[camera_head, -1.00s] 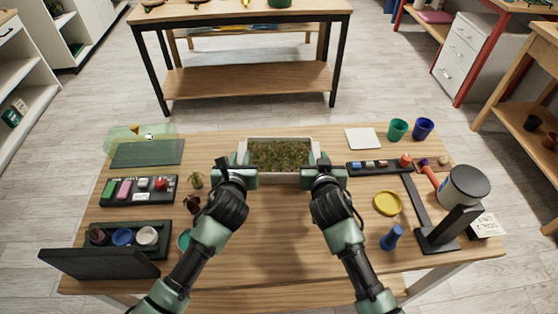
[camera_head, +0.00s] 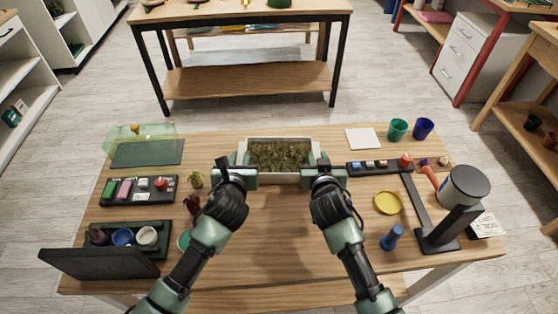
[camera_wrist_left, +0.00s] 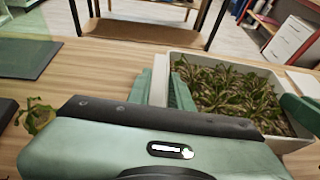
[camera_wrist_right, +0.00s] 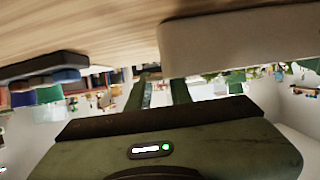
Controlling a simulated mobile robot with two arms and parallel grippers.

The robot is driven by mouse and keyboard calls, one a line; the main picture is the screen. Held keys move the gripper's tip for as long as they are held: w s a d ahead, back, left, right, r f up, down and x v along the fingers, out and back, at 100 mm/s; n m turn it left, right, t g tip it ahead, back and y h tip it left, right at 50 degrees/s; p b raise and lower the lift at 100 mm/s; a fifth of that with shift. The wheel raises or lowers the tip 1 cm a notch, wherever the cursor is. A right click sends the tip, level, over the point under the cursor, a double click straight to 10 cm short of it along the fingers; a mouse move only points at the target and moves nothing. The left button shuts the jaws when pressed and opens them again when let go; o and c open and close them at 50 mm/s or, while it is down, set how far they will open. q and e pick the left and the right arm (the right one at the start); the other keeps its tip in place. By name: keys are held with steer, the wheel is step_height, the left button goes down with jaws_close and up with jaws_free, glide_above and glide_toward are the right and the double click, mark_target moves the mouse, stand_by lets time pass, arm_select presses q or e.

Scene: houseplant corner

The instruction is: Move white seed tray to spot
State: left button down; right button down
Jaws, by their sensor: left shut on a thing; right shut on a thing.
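The white seed tray (camera_head: 284,179), full of leafy green seedlings, is at the middle of the wooden table between my two grippers. My left gripper (camera_head: 241,162) is shut on its left wall; the left wrist view shows the fingers (camera_wrist_left: 167,88) at the tray wall (camera_wrist_left: 215,62). My right gripper (camera_head: 318,162) is shut on the right wall; in the tilted right wrist view the tray's pale side (camera_wrist_right: 240,38) shows beside the fingers. The tray looks level. I cannot tell whether it touches the table.
A white square (camera_head: 363,139), a green cup (camera_head: 397,130) and a blue cup (camera_head: 423,128) lie back right. A black strip tray (camera_head: 360,170) is close right of my right gripper. Small plants (camera_head: 195,179) stand left of my left gripper. The table (camera_head: 285,230) is clear between my arms.

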arm_select(q)
steer(key=shift+r, duration=0.15)
arm_select(e)
steer(key=shift+r, duration=0.15)
